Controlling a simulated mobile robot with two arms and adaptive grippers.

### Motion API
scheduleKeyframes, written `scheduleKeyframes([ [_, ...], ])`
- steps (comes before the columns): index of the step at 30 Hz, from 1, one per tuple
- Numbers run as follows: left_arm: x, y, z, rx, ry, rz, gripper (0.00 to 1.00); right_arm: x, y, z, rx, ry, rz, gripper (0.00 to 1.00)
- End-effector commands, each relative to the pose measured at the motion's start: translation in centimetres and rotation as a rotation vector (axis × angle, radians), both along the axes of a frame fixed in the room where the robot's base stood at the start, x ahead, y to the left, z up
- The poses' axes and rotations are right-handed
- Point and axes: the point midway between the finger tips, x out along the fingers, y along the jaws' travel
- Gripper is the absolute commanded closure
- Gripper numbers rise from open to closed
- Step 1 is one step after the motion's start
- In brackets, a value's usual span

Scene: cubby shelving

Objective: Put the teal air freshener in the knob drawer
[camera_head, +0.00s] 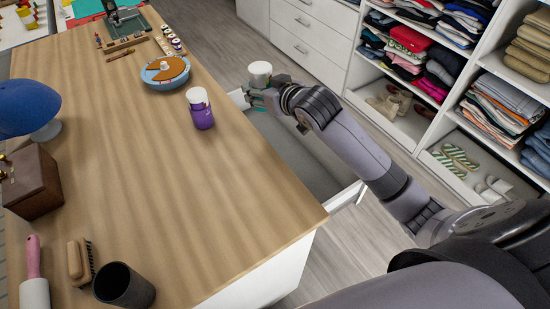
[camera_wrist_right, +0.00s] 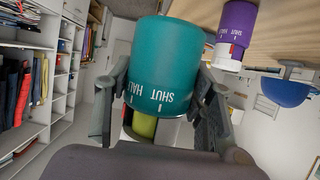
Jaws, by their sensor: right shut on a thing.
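The teal air freshener (camera_wrist_right: 165,65) is held between the fingers of my right gripper (camera_wrist_right: 160,110), with printed lettering on its side. In the head view my right gripper (camera_head: 268,97) is beside the table's right edge. The air freshener's white top (camera_head: 260,70) shows above the fingers, with a little teal below; the rest is hidden. An open drawer (camera_head: 300,160) with a grey inside sticks out from under the tabletop, below and around my right gripper and forearm. My arm hides part of its front, and no knob shows. My left gripper is not in view.
A purple container (camera_head: 202,112) with a white top stands on the wooden tabletop (camera_head: 170,190) near the edge; it also shows in the wrist view (camera_wrist_right: 236,30). A blue dish (camera_head: 166,78), a cap (camera_head: 28,107) and a dark cup (camera_head: 123,286) are on the table. Clothes shelves (camera_head: 430,130) stand at right.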

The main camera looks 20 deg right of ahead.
Motion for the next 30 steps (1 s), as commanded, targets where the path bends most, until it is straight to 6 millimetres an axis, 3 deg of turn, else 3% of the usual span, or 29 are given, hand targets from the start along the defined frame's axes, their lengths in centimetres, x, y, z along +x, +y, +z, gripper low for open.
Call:
scheduleKeyframes([
  [1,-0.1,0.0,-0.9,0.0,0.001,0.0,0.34,0.6,-1.2,-2.5,0.002,0.002,0.0,0.83],
  [3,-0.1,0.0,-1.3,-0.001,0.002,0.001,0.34,1.2,-2.4,-4.3,0.01,-0.006,0.003,0.83],
  [9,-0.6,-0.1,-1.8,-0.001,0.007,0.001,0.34,1.9,-4.3,-7.1,0.023,-0.022,0.003,0.83],
  [14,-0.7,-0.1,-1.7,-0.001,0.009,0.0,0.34,1.8,-4.4,-10.1,0.023,-0.02,0.003,0.83],
  [24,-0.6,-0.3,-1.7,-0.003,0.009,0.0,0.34,1.8,-4.4,-19.2,0.024,-0.022,0.002,0.83],
  [30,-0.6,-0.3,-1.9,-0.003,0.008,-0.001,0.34,1.9,-4.3,-22.4,0.023,-0.026,0.004,0.83],
])
